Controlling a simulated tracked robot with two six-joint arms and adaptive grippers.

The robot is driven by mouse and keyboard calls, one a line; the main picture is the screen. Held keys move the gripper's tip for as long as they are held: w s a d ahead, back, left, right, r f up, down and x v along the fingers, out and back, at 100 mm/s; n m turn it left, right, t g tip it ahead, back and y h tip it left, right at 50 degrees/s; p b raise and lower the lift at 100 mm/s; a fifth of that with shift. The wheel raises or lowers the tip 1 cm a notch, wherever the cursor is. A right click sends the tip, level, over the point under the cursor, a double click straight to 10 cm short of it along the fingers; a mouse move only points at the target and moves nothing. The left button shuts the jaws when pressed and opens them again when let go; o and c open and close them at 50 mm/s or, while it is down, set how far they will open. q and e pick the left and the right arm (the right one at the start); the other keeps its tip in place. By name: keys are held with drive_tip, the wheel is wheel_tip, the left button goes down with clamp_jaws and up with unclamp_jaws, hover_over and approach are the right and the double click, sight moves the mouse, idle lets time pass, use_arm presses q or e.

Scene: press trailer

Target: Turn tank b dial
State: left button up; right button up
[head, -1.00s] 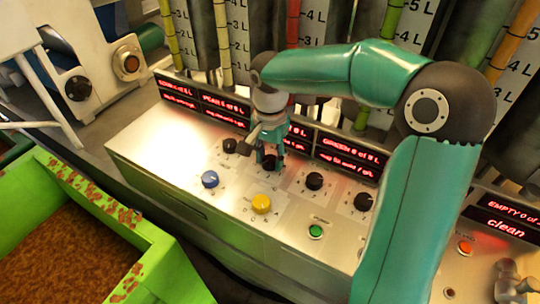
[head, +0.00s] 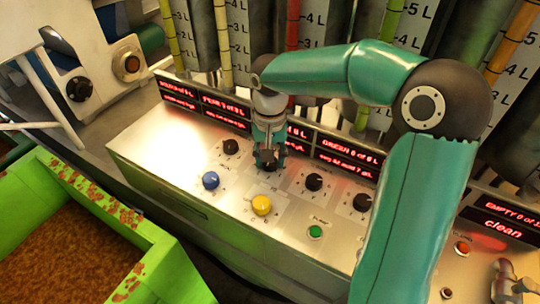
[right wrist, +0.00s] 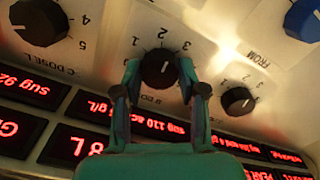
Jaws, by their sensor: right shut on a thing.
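My right gripper (head: 268,162) reaches down to the panel and is shut on a black dial (right wrist: 160,70) in the back row of dials. In the right wrist view its two fingers stand on either side of this dial, with 1, 2 and 3 printed around it. The label under the dial is partly hidden by the fingers; I can make out "DO". A neighbouring black dial (right wrist: 37,20) labelled "C DOSE L" is at the left there, and a smaller-looking black dial (right wrist: 239,101) at the right.
Blue (head: 211,180) and yellow (head: 261,205) knobs sit in front of the dials, with a green button (head: 315,232). Red-lit displays (head: 347,152) and upright tanks stand behind. A green bin (head: 150,235) of brown pomace is at the left.

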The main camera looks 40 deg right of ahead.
drive_tip(key=shift+n, duration=1.5)
drive_tip(key=o, duration=1.1)
drive_tip(key=shift+o, duration=0.2)
drive_tip(key=shift+r, duration=0.1)
wheel_tip(320, 180, up, 12)
drive_tip(key=shift+f, duration=0.2)
